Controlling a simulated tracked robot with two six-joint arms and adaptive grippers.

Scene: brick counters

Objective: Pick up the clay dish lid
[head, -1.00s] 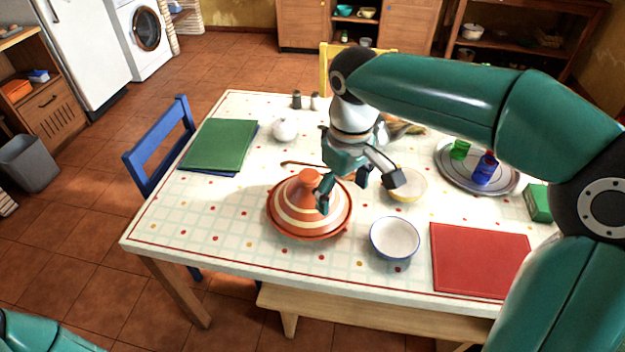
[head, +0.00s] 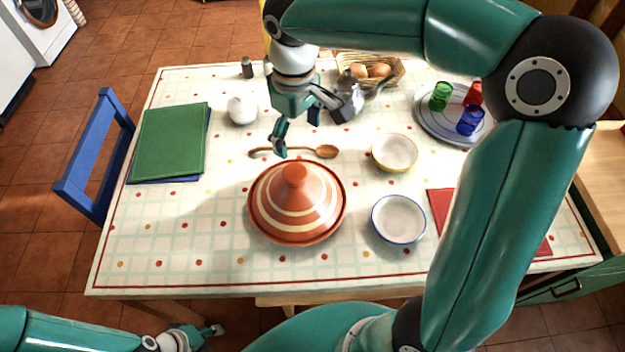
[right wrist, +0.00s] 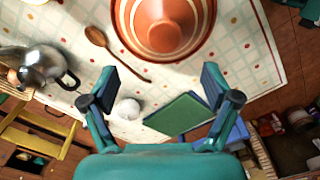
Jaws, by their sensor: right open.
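The clay dish lid (head: 297,200) is an orange-brown cone with cream bands and a knob on top. It sits on its dish, of which only a little rim can show, near the table's front middle. The right wrist view shows the lid (right wrist: 163,18) at the top, cut by the frame edge. My right gripper (head: 312,128) is open and empty, above the table behind the lid and apart from it. Its spread fingers (right wrist: 158,78) point toward the lid side in the wrist view. My left gripper (head: 212,331) is low in front of the table, small in view.
A wooden spoon (head: 325,151) lies just behind the lid. A yellow-rimmed bowl (head: 394,153) and a blue-rimmed bowl (head: 398,219) stand to its right. A white pot (head: 242,110), a metal teapot (head: 346,100) and an egg basket (head: 393,72) stand farther back.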

